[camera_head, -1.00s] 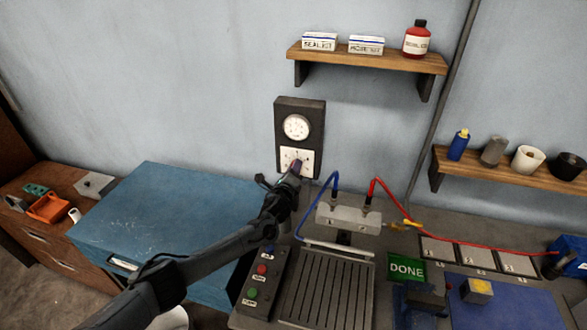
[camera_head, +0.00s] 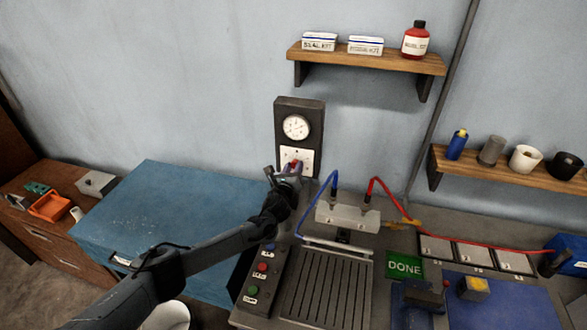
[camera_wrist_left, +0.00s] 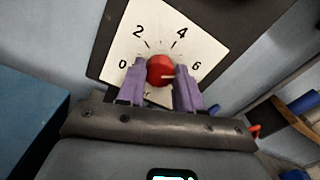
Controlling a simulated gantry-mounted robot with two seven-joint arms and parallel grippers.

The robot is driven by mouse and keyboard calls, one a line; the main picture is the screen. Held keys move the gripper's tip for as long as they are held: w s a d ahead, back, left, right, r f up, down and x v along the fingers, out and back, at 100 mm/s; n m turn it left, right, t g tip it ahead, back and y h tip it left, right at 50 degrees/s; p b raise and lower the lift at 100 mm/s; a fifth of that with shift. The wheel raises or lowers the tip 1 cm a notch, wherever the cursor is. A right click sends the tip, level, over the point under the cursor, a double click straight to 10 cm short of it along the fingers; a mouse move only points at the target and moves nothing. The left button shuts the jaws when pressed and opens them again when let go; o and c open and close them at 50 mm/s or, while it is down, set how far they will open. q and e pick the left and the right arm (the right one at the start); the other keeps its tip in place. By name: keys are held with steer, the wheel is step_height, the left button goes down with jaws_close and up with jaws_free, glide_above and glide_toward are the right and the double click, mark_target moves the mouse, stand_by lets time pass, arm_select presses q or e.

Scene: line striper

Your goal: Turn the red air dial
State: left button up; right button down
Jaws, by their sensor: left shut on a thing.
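The red air dial (camera_wrist_left: 160,69) sits on a white plate (camera_wrist_left: 140,30) marked 0, 2, 4 and 6. In the left wrist view its pale pointer mark lies toward the right, on the 6 side. My left gripper (camera_head: 292,168) is shut on the dial, with one purple finger on each side of it. In the head view the gripper partly hides the dial (camera_head: 294,163) and the lower part of its plate. A round gauge (camera_head: 296,127) is just above on the same dark panel; its reading is too small to tell. My right gripper is not in view.
A blue chest (camera_head: 160,220) stands left of my arm. A button box (camera_head: 262,272) and a slotted plate (camera_head: 326,285) are below. Blue and red hoses run from a grey block (camera_head: 346,216) on the right. A wooden shelf (camera_head: 365,62) hangs above right of the panel.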

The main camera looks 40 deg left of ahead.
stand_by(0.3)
arm_select(q)
steer(key=o, duration=1)
steer(key=shift+o, duration=0.2)
steer(key=v, duration=1)
steer(key=shift+s+d, duration=0.15)
steer(key=shift+s, duration=0.2)
steer(key=shift+f, duration=0.1)
